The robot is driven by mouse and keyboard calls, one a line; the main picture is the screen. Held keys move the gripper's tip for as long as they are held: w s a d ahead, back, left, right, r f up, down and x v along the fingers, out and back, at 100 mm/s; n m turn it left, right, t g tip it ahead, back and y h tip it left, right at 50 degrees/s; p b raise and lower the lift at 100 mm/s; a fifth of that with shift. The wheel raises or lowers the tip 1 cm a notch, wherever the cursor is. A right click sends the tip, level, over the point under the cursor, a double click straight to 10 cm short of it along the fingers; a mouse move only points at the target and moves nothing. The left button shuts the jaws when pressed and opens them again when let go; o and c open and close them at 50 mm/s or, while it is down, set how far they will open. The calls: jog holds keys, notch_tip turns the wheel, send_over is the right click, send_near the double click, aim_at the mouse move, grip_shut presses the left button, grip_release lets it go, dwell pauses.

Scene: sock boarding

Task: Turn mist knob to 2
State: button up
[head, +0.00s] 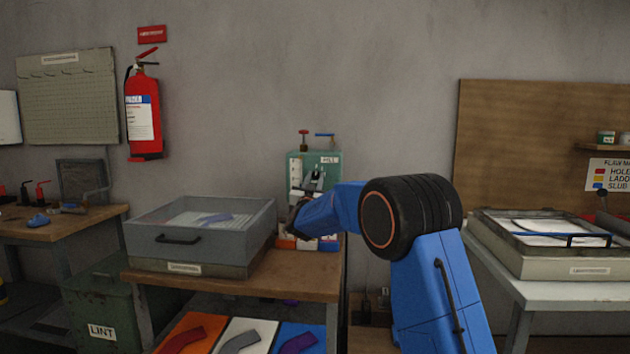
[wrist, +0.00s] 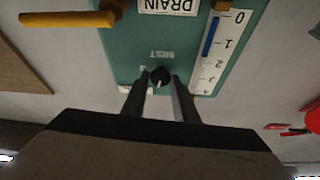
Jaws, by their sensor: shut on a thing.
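The mist knob (wrist: 160,75) is a small black round knob on a green panel (wrist: 125,55), under an upside-down MIST label in the wrist view. A pale mark shows on its lower side; the number it points to is not readable. My gripper (wrist: 160,88) has one finger on each side of the knob and is shut on it. In the head view the green box (head: 331,160) stands at the back of the wooden bench, and my gripper (head: 306,190) is in front of it, hiding the knob there.
A white gauge (wrist: 220,50) with a blue bar and numbers is right of the knob. A DRAIN label (wrist: 167,6) and a yellow handle (wrist: 65,19) are above. A grey open box (head: 200,230) is left on the bench; red and blue valve handles (head: 325,134) top the green box.

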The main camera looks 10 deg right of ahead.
jog(key=m+h, duration=0.1)
jog(key=m, duration=0.2)
jog(key=m+g+h, duration=0.1)
jog(key=m, duration=0.1)
jog(key=shift+a+m+g, duration=0.2)
jog(key=shift+m+g, duration=0.1)
jog(key=shift+m, duration=0.1)
jog(key=shift+r+m+g+h, duration=0.1)
jog(key=shift+m+g+h, duration=0.35)
jog(key=shift+m, duration=0.7)
jog(key=shift+m+g+h, duration=0.45)
jog(key=shift+m, duration=1)
jog(key=o, duration=1)
jog(key=v, duration=1.2)
jog(key=shift+w+a, duration=0.1)
